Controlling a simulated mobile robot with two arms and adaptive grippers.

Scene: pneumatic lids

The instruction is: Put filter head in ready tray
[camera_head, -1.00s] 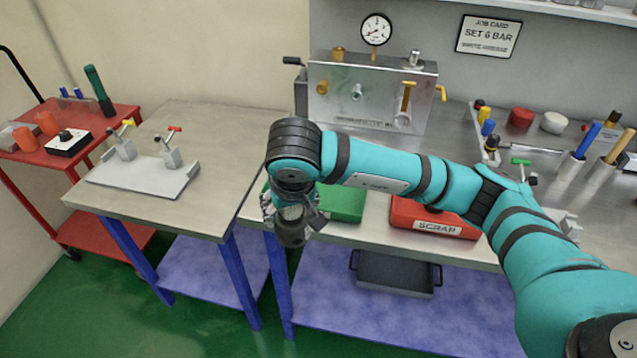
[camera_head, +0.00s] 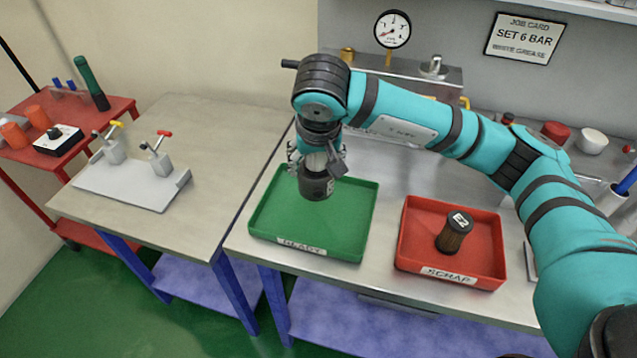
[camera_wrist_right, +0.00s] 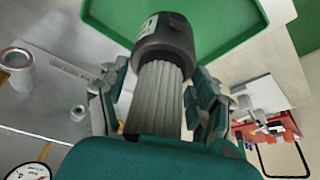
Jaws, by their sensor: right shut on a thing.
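My right gripper (camera_head: 318,158) is shut on the filter head (camera_head: 316,184), a dark grey cap on a pale ribbed cylinder. The filter head hangs cap-down over the back part of the green ready tray (camera_head: 268,215), which looks otherwise empty. In the right wrist view the filter head (camera_wrist_right: 163,45) sits between the gripper's fingers (camera_wrist_right: 160,100), with its dark cap over the green tray (camera_wrist_right: 228,17). Whether the cap touches the tray floor is not clear. My left gripper does not show.
A red scrap tray (camera_head: 415,215) right of the green one holds a dark cylinder marked E2 (camera_head: 455,230). A grey plate with clamps (camera_head: 120,183) sits on the left table. A metal box with a gauge (camera_head: 393,28) stands behind my arm.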

